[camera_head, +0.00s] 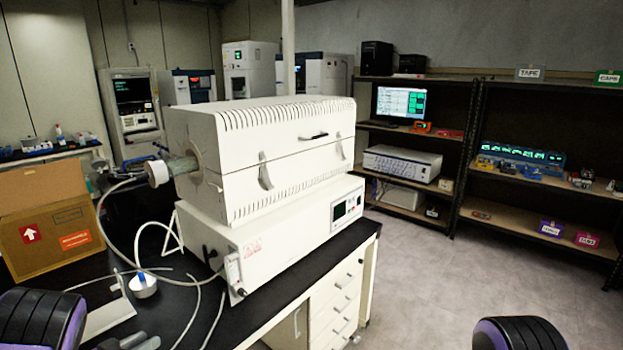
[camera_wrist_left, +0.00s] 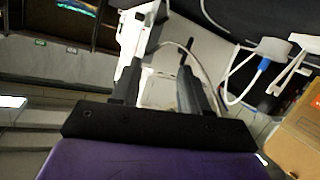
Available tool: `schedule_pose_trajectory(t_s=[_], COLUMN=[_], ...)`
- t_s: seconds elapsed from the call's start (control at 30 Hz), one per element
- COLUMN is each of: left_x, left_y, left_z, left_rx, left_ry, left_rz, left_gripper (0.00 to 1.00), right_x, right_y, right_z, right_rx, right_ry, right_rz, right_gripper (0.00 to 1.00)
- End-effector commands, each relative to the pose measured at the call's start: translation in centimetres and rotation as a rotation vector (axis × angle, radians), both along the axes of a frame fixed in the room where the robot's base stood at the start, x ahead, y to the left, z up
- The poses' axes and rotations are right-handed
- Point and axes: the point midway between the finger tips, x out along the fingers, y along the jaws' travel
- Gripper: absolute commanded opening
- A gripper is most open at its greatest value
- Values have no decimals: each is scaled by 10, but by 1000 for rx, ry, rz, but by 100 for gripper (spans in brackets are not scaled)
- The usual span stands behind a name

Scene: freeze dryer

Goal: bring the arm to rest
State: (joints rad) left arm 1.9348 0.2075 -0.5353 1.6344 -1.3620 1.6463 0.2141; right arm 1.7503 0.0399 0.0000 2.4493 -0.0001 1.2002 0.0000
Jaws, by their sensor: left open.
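My left gripper (camera_wrist_left: 158,92) is open in the left wrist view, its two dark fingers apart with nothing between them. In the head view, a dark and purple part of my left arm shows at the bottom left corner. A black rounded part of my right arm shows at the bottom right; the right gripper is not seen.
A white tube furnace (camera_head: 262,160) stands on the black bench (camera_head: 290,310). A cardboard box (camera_head: 45,220), a small white dish (camera_head: 143,287) and loose tubing (camera_head: 193,312) are left of it. Shelves (camera_head: 455,170) stand at the back right. The floor (camera_head: 440,285) on the right is clear.

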Motion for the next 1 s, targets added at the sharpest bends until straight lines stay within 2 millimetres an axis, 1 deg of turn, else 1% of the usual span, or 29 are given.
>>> schedule_pose_trajectory(t_s=[0.03, 0.07, 0.1, 0.17, 0.23, 0.27, 0.3, 0.37, 0.4, 0.47, 0.5, 0.57, 0.6, 0.67, 0.7, 0.77, 0.8, 0.83, 0.9, 1.0], left_x=[-9, -15, -25, -44, -74, -89, -113, -153, -179, -216, -239, -272, -292, -321, -339, -367, -372, -370, -369, -368], left_y=[-8, -12, -18, -27, -40, -46, -54, -67, -74, -84, -90, -97, -101, -107, -111, -116, -117, -116, -116, -116], left_z=[-16, -26, -40, -63, -91, -103, -119, -140, -150, -161, -166, -170, -172, -172, -171, -168, -186, -201, -222, -247], left_rx=[-21, -35, -49, -66, -75, -78, -74, -62, -47, -23, -4, 24, 42, 73, 94, 127, 135, 132, 131, 130], left_ry=[25, 41, 68, 120, 202, 244, 307, 410, 477, 570, 626, 708, 755, 825, 871, 938, 950, 944, 942, 940], left_rz=[54, 95, 151, 240, 347, 395, 460, 551, 602, 668, 703, 749, 776, 809, 829, 856, 864, 863, 863, 864], left_gripper=[45, 45, 45, 45, 45, 45, 45, 45, 45, 45, 45, 45, 45, 45, 45, 45, 45, 45, 45, 45], right_x=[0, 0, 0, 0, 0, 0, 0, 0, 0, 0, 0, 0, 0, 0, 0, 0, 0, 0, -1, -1], right_y=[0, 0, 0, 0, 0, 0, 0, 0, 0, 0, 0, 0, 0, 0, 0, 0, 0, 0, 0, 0], right_z=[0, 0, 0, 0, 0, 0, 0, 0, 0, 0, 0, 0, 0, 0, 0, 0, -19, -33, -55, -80], right_rx=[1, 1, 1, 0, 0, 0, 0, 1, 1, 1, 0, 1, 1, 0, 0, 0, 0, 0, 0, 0], right_ry=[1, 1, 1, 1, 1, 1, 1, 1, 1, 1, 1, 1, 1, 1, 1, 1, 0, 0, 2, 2], right_rz=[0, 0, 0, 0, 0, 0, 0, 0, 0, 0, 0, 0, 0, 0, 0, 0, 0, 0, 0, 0], right_gripper=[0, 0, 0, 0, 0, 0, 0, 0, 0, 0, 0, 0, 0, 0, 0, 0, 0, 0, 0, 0])
